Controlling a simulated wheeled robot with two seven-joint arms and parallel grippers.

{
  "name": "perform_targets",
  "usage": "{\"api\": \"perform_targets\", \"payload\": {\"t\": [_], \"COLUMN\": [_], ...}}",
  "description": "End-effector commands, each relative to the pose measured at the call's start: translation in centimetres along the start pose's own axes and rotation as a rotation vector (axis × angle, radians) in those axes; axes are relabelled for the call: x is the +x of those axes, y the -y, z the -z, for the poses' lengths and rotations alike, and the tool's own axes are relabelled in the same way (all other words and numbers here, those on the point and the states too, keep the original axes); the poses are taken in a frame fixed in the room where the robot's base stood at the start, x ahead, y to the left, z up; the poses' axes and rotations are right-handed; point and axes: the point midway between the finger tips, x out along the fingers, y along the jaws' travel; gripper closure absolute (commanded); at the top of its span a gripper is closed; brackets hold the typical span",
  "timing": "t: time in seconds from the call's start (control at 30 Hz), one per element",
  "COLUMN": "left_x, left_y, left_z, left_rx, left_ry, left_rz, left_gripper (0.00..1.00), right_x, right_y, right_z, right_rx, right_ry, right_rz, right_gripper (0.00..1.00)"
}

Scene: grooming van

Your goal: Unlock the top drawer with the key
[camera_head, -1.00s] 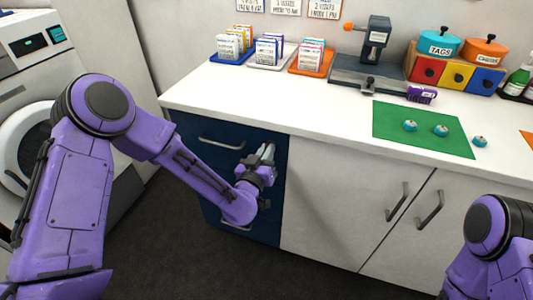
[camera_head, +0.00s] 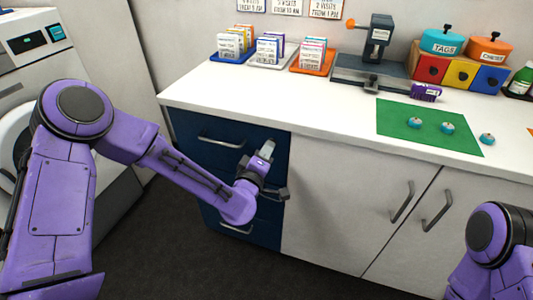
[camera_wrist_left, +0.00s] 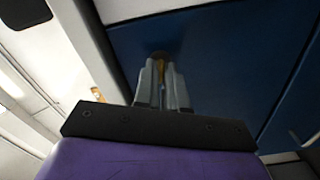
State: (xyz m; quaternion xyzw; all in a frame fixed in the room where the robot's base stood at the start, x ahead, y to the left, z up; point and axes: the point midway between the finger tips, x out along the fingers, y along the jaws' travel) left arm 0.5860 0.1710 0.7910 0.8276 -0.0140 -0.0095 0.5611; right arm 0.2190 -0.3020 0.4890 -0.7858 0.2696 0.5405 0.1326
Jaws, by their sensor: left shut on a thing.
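The top drawer (camera_head: 190,128) is the upper dark blue front of the cabinet, with a grey bar handle (camera_head: 221,142); it looks closed. My left gripper (camera_head: 267,148) is at the upper right part of this front. In the left wrist view, my left gripper (camera_wrist_left: 163,88) is shut on a small brass-coloured piece, the key (camera_wrist_left: 160,60), whose tip end meets or nearly meets the dark blue front. The fingers hide most of the key and any lock behind it. My right gripper is out of view; only part of my right arm shows at lower right.
Above the drawers is a white counter (camera_head: 300,115) with card trays, a grey press (camera_head: 376,62), a purple item (camera_head: 425,92) and a green mat (camera_head: 400,120). White cupboards (camera_head: 340,200) stand to the right. A white machine (camera_head: 30,60) stands at left. The dark floor is clear.

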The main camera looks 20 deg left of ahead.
Motion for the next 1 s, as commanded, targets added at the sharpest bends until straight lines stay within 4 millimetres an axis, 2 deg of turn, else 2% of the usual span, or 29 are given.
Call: {"api": "perform_targets", "payload": {"t": [0.2,0.5,1.0], "left_x": [0.0,0.0,0.0], "left_y": [0.2,0.2,0.1], "left_z": [-0.1,-0.1,-0.1], "left_rx": [-0.175,-0.334,-0.397], "left_ry": [-0.001,0.001,0.001], "left_rz": [0.001,0.001,0.001], "left_gripper": [1.0,1.0,1.0], "right_x": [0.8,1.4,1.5], "right_y": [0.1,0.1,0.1], "right_z": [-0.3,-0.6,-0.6], "right_rx": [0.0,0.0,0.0], "right_ry": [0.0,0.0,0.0], "right_rz": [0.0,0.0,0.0], "right_gripper": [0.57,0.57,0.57]}}
